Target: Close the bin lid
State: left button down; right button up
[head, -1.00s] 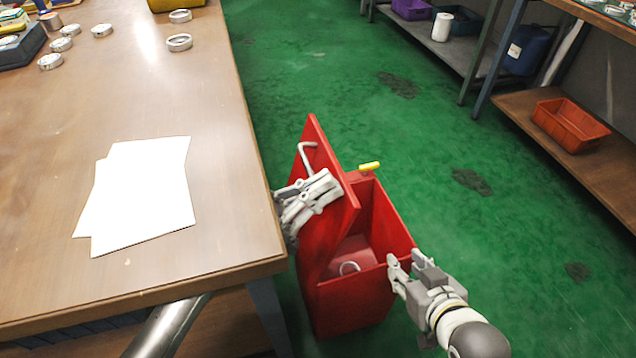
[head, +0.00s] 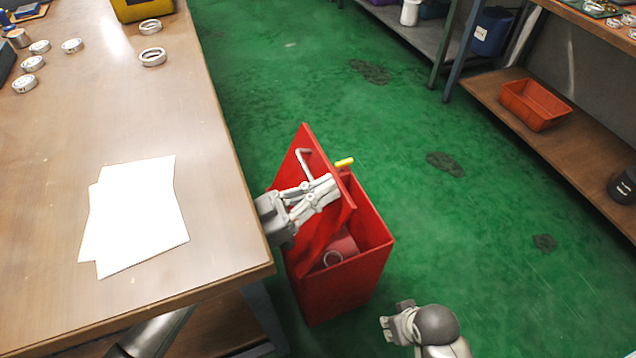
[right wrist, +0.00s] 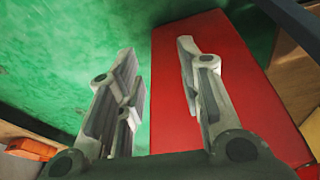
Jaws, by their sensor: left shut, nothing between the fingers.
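The red bin (head: 352,285) stands on the floor beside the table. Its red lid (head: 312,150) is raised and leans partly over the opening, with a bent metal handle (head: 303,160) on its outer face.
The wooden table (head: 205,235) edge is close to the bin's left, with white sheets (head: 140,215) and several metal rings on it. A yellow-tipped part (head: 344,162) shows behind the lid. Green floor (head: 480,260) is clear to the right, up to a shelf with an orange bin (head: 535,103).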

pick_arm(q)
jog(key=shift+w+d+f+y+p, duration=0.25)
jog(key=shift+d+y+p, duration=0.25)
jog(key=shift+p, duration=0.4)
jog(key=shift+d, duration=0.1)
pick_arm(e)
notch_tip(320, 180, down, 7)
jog(key=s, duration=0.1)
jog(key=shift+r, duration=0.1)
